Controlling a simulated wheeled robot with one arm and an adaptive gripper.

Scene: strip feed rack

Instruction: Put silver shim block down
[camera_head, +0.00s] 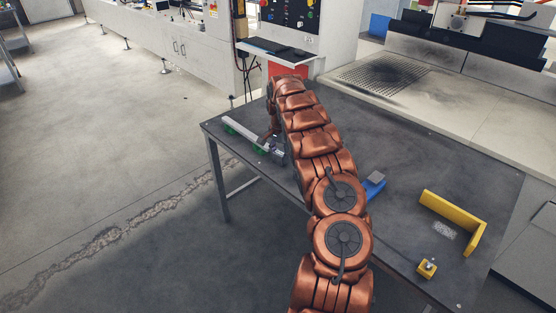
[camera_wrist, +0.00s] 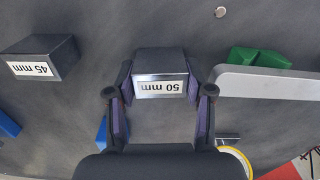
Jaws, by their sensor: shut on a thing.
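My gripper (camera_wrist: 159,80) is shut on the silver shim block (camera_wrist: 160,62), a dark grey metallic block with a white label reading "50 mm", upside down in the wrist view. One finger pad presses on each side of it. The wrist view does not show clearly whether its underside touches the dark table (camera_head: 400,215). In the head view my arm covers most of the gripper, and the block cannot be made out with certainty.
A similar block labelled "45 mm" (camera_wrist: 40,57) stands at left in the wrist view. A pale strip (camera_head: 243,132) on green supports (camera_wrist: 258,60) lies close by. A blue piece (camera_head: 375,185), yellow angle (camera_head: 453,222) and small yellow block (camera_head: 427,267) are also on the table.

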